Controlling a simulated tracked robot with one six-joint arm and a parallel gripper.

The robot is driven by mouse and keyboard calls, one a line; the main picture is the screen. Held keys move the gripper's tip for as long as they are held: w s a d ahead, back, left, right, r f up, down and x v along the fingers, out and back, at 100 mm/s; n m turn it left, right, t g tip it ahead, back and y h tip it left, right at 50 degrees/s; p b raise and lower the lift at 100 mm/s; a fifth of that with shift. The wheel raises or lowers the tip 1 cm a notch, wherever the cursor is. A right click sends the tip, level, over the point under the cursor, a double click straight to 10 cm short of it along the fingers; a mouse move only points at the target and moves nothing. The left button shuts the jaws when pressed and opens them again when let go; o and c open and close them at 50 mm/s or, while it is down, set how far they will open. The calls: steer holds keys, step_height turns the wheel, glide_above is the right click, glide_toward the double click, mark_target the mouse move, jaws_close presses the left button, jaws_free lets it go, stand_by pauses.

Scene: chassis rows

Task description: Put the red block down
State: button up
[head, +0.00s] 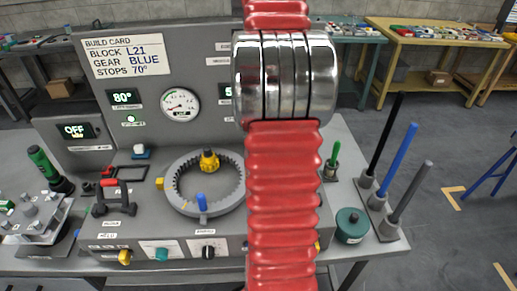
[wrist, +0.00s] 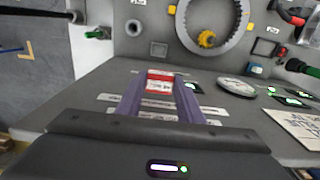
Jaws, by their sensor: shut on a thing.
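The red block (wrist: 160,80), with a white label too small to read, sits between the purple fingers of my gripper (wrist: 160,87) in the wrist view. The fingers are shut on its sides. The block is in front of a grey panel with pale label strips (wrist: 206,110) beside the fingers; I cannot tell whether it touches the panel. In the head view my red ribbed arm hides the gripper and block. The build card (head: 127,57) reads BLOCK L21, GEAR BLUE, STOPS 70°.
Upright black, blue (head: 398,158) and grey rods stand at right. A green-handled tool (head: 43,160) stands left.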

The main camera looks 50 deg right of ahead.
steer(key=shift+s+d+f, duration=0.1)
steer(key=shift+s, duration=0.05)
steer(key=shift+f, duration=0.3)
step_height(320, 180, down, 23)
stand_by(0.4)
steer(key=shift+f, duration=0.1)
steer(key=shift+f, duration=2)
steer(key=shift+f, duration=0.1)
steer(key=o, duration=1)
steer(key=shift+o, duration=0.2)
